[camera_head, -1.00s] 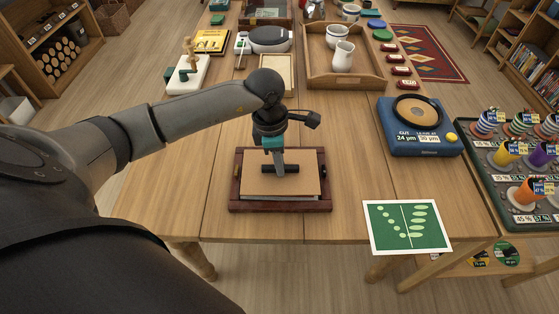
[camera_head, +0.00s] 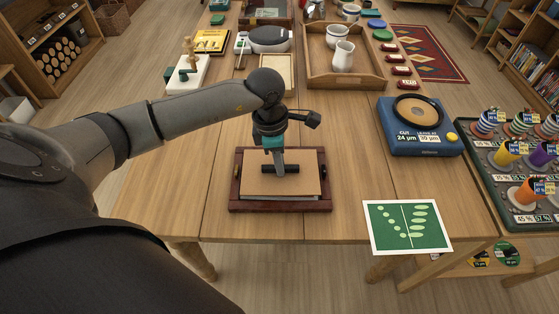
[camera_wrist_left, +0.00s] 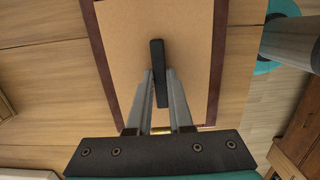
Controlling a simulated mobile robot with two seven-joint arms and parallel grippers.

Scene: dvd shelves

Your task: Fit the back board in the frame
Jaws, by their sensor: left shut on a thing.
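The back board (camera_head: 300,181) is a flat tan panel with a black bar handle (camera_wrist_left: 158,72) at its middle. It lies over the opening of the dark red-brown frame (camera_head: 237,180) on the table. A pale edge shows along the board's near side, inside the frame's front rail; I cannot tell whether the board sits fully down. My left gripper (camera_head: 279,168) comes from above and is shut on the handle. In the left wrist view my gripper's fingers (camera_wrist_left: 159,80) meet at the handle. The frame's rim (camera_wrist_left: 105,60) shows there beside the board. My right gripper is not in view.
A green-and-white card (camera_head: 408,227) lies at the table's front right. A blue device with a round top (camera_head: 420,140) stands right of the frame. A wooden tray (camera_head: 316,78) with white jugs is behind. The table left of the frame is clear.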

